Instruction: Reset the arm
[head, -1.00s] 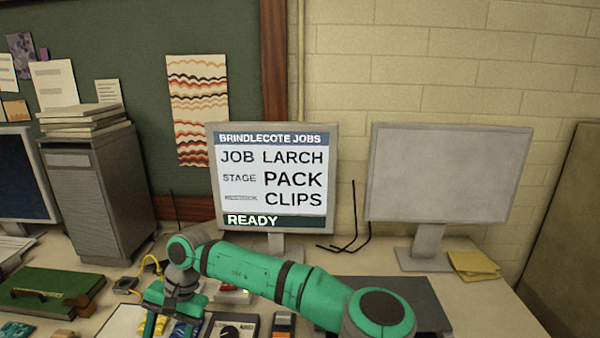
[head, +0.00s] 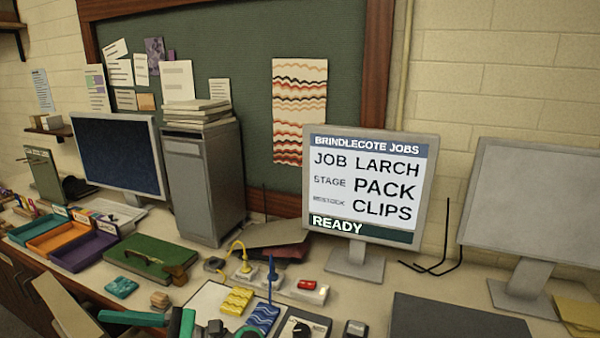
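Green parts of my arm and gripper (head: 160,320) show at the bottom edge, left of centre, low in front of the bench. Most of the arm is cut off by the frame. I cannot tell whether the fingers are open or shut, or whether they hold anything.
A lit monitor (head: 368,185) reads JOB LARCH, STAGE PACK, CLIPS, READY. A blank monitor (head: 540,205) stands right, a grey cabinet (head: 200,190) left.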

